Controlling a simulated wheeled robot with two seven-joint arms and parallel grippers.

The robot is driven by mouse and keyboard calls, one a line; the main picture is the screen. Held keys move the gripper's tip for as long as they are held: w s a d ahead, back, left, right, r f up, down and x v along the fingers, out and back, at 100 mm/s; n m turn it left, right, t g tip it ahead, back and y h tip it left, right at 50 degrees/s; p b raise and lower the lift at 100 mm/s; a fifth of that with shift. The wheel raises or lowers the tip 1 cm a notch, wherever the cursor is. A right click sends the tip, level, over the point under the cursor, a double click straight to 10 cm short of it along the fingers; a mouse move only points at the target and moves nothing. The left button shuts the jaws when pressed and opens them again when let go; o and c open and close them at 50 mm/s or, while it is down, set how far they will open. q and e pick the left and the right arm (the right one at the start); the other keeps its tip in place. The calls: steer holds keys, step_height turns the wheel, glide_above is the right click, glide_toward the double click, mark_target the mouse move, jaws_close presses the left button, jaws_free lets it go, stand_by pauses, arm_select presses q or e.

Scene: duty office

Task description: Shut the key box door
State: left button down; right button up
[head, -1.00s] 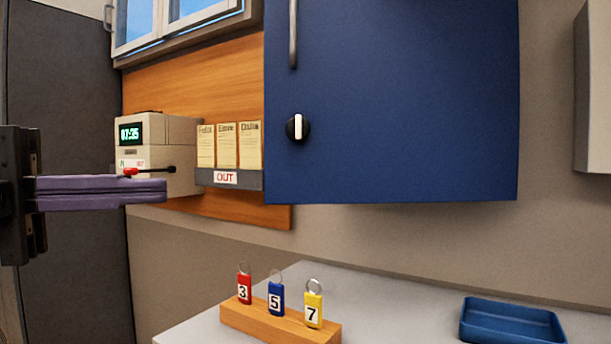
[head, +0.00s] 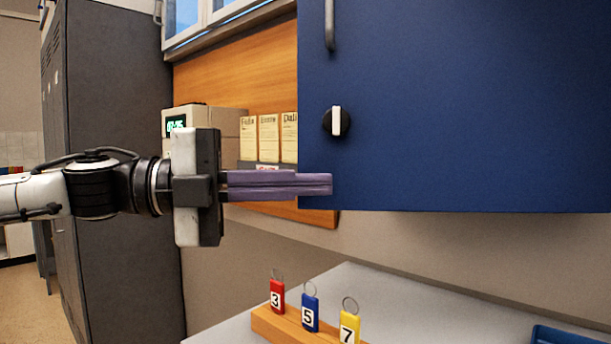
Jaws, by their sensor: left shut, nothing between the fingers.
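The blue key box door (head: 460,110) fills the upper right of the head view, with a grey bar handle (head: 331,25) and a black knob with a white grip (head: 337,121) near its left edge. Its lower edge does not run parallel to the wall lines, so it looks swung out at the left. The box's inside is hidden behind it. My left gripper (head: 331,185), with purple fingers, is shut and empty. Its tips overlap the door's lower left corner in the picture; I cannot tell whether they touch. My right gripper is not in view.
Below, a grey counter (head: 225,333) bears a wooden block (head: 268,325) with red, blue and yellow key tags, and a blue tray (head: 560,336). Behind my gripper are a wall board, a clock unit (head: 176,123) and cards. A dark locker (head: 120,250) stands left.

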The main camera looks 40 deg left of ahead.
arm_select(q)
steer(key=shift+w+a, duration=0.55)
steer(key=shift+w, duration=0.3)
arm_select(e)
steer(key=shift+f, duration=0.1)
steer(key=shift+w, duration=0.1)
